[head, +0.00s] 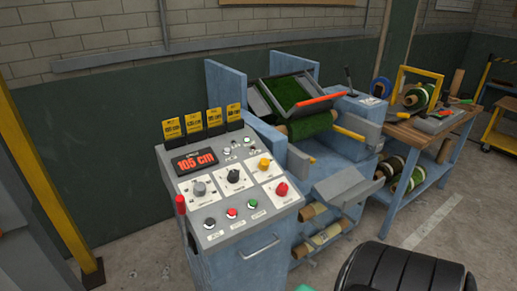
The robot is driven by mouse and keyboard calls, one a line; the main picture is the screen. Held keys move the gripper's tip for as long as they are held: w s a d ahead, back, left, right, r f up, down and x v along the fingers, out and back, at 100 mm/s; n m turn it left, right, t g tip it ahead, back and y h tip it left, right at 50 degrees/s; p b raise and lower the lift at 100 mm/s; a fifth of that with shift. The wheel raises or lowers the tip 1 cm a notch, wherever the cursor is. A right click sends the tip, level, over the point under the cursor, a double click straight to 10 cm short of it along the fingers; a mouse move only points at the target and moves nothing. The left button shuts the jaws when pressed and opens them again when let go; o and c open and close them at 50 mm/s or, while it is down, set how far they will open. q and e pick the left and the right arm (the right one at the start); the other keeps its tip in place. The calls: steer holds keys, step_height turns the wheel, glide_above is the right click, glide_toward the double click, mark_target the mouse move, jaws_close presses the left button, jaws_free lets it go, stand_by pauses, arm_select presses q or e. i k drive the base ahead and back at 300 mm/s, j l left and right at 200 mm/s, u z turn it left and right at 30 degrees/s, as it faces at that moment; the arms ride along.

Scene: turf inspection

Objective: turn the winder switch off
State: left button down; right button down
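The grey control panel (245,208) stands left of centre on a blue cabinet, its face sloping up. It carries a grey rotary knob (199,188), a black rotary knob (233,176), a yellow button (264,163) and a red button (281,189). Smaller red, green and other buttons sit along its front. The labels are too small to read, so I cannot tell which control is the winder switch or how it is set. A red display (194,162) reads 105 cm. Neither of my grippers is in view.
Behind the panel is a blue machine (226,86) with a green turf roll (309,125). A blue workbench (424,135) with rolls and tools stands to the right. A yellow post (45,160) stands at far left.

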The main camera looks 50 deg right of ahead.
mark_target(282, 190)
steer(key=z, duration=1.3)
